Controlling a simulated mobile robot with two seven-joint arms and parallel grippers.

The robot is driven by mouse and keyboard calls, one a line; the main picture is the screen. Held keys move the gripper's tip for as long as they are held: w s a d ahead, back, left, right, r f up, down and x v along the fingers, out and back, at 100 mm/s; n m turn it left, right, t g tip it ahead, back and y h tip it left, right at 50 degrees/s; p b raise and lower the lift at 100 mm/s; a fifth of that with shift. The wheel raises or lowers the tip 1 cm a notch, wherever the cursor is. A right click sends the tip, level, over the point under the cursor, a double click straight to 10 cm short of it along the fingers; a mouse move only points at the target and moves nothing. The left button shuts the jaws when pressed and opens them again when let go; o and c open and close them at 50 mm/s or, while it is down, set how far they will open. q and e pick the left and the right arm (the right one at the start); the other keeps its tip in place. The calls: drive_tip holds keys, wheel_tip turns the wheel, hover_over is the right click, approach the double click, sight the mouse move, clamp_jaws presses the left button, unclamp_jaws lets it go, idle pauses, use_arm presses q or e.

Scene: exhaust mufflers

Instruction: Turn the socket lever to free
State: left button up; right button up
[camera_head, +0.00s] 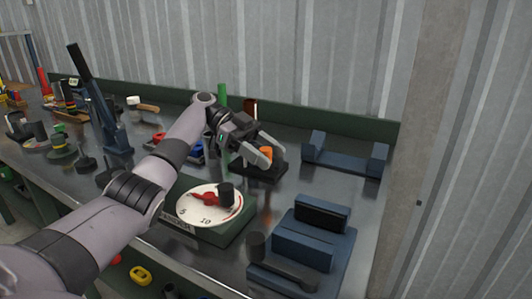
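My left gripper (274,156) is over the bench near a small orange part (266,151) on a dark base (262,170). Its two pale fingers are apart, with the orange part showing between them; I cannot tell whether they touch it. A dark lever arm (285,265) with a round black knob (257,243) lies low along the front of a blue fixture (303,252) at the lower right. No label shows which part is the socket lever, and its setting cannot be read. My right gripper is not in view.
A blue bracket (343,156) is at the back right. A tall black-handled tool (92,90) and several small items crowd the left. Bare bench (275,205) lies between dial and fixture.

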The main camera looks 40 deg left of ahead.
use_arm(q)
drive_tip(key=shift+r, duration=0.1)
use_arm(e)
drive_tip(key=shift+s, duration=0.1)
use_arm(q)
drive_tip(key=shift+r, duration=0.35)
wheel_tip(320, 180, up, 19)
drive_tip(key=p, duration=0.5)
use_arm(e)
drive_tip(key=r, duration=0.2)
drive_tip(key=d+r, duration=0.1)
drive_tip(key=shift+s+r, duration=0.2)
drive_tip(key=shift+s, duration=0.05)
use_arm(q)
drive_tip(key=shift+r, duration=0.1)
